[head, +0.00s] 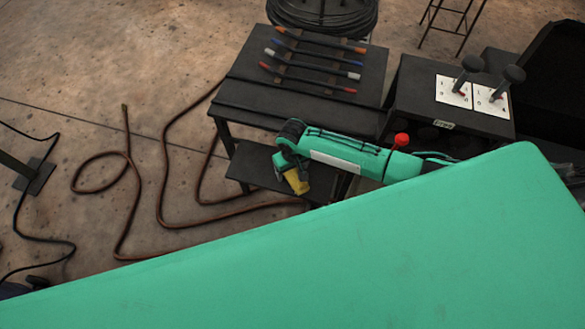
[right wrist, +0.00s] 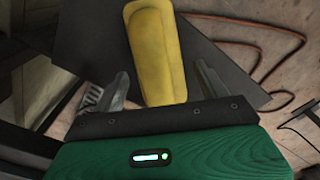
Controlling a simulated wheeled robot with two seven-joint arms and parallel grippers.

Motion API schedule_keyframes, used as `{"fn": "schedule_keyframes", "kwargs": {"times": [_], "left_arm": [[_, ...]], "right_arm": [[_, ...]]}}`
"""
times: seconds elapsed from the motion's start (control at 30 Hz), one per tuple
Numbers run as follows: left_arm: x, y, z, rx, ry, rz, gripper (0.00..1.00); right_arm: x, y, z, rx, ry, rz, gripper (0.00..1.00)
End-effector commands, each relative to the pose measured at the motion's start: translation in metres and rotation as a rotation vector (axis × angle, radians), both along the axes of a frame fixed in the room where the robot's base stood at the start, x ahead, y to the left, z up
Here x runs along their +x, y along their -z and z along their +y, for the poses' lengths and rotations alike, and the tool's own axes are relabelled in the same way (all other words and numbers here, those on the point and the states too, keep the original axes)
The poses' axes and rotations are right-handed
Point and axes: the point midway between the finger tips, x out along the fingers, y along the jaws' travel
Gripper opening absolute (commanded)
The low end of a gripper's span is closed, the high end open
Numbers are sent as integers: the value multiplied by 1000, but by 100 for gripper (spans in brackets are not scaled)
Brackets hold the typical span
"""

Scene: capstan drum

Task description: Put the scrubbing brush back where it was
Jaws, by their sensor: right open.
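The yellow block-like thing (head: 296,181), which I take to be the scrubbing brush, shows at the end of my right arm, over the lower shelf of the black table. In the right wrist view the yellow thing (right wrist: 158,50) stands between the two spread fingers of my right gripper (right wrist: 161,72). The fingers are open, with a gap on both sides of it. No bristles can be made out on it. In the head view the right gripper (head: 290,168) points down and its fingers are hard to see. My left gripper is not in view.
The black table (head: 250,95) carries several coloured-ended rods (head: 315,62). A cable coil (head: 322,14) lies behind it. A dark cabinet (head: 410,85) with two levers stands at the right. A brown hose (head: 162,185) winds over the open floor at left.

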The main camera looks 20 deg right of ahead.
Motion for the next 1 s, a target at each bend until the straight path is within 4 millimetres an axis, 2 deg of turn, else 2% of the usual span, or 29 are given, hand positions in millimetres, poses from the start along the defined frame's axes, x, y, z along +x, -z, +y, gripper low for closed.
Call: {"fn": "schedule_keyframes", "kwargs": {"times": [0.17, 0.4, 0.6, 0.8, 1.0], "left_arm": [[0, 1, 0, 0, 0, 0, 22], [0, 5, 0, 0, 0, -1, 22], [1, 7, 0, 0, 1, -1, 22], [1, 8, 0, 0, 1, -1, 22], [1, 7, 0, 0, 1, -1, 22]], "right_arm": [[1, -23, 0, 2, -1, -3, 75], [1, -76, 0, 2, -1, -4, 75], [1, -108, 0, 2, 0, -2, 75], [1, -120, 0, 1, 0, -1, 75], [1, -120, 0, 1, 1, 0, 75]]}}
